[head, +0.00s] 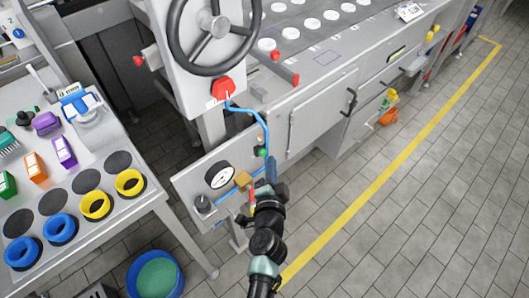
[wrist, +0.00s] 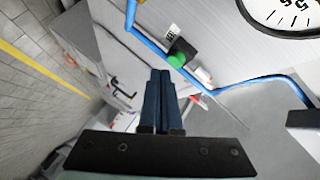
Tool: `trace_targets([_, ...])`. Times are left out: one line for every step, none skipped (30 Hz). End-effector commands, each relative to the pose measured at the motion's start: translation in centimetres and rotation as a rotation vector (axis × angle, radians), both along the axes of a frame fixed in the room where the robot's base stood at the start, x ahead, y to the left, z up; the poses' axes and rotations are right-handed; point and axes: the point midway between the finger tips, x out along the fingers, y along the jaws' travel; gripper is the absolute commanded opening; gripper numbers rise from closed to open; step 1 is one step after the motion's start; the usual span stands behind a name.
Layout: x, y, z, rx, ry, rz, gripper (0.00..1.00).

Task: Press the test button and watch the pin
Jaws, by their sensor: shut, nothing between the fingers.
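The green button (wrist: 176,60) sits in a black body on the grey panel in the wrist view, and it also shows small in the head view (head: 262,152). A short pale cylinder with a reddish end (wrist: 203,75), possibly the pin, is right of the button; how far it sticks out I cannot tell. My gripper (wrist: 160,72) is shut and empty, its dark blue fingers together. The fingertips are just below and left of the button in the wrist view; I cannot tell whether they touch. In the head view my gripper (head: 271,163) is at the panel's right end.
A blue hose (wrist: 250,84) runs along the panel near the button. A round gauge (head: 220,175) and brass fitting (head: 243,180) are left of my gripper. A handwheel (head: 214,26) stands above. A table (head: 105,150) with colored rings is left. The tiled floor right is clear.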

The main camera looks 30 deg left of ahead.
Motion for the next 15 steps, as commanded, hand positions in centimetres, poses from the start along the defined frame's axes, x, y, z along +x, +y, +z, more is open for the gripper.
trace_targets([0.0,0.0,0.0,0.0,0.0,0.0,0.0])
trace_targets([0.0,-0.01,0.01,0.0,0.0,0.0,0.0])
trace_targets([0.0,0.0,0.0,0.0,0.0,0.0,0.0])
trace_targets([0.0,0.0,0.0,0.0,0.0,0.0,0.0])
trace_targets([0.0,0.01,0.01,0.0,0.0,0.0,0.0])
trace_targets([0.01,0.03,0.02,0.0,0.0,0.0,0.0])
trace_targets([0.03,0.07,0.03,0.0,0.0,0.0,0.0])
trace_targets([0.05,0.13,0.04,-0.001,0.0,0.0,0.0])
trace_targets([0.1,0.24,0.06,-0.001,0.0,0.0,0.0])
trace_targets([0.14,0.32,0.07,-0.001,0.0,0.0,0.0])
trace_targets([0.17,0.43,0.07,-0.001,0.0,0.0,0.0])
trace_targets([0.23,0.55,0.05,-0.001,0.0,0.0,0.0])
trace_targets([0.25,0.65,0.05,0.0,0.0,0.0,0.0])
trace_targets([0.27,0.73,0.03,0.0,0.0,0.0,0.0])
trace_targets([0.29,0.78,0.02,0.001,0.0,0.0,0.0])
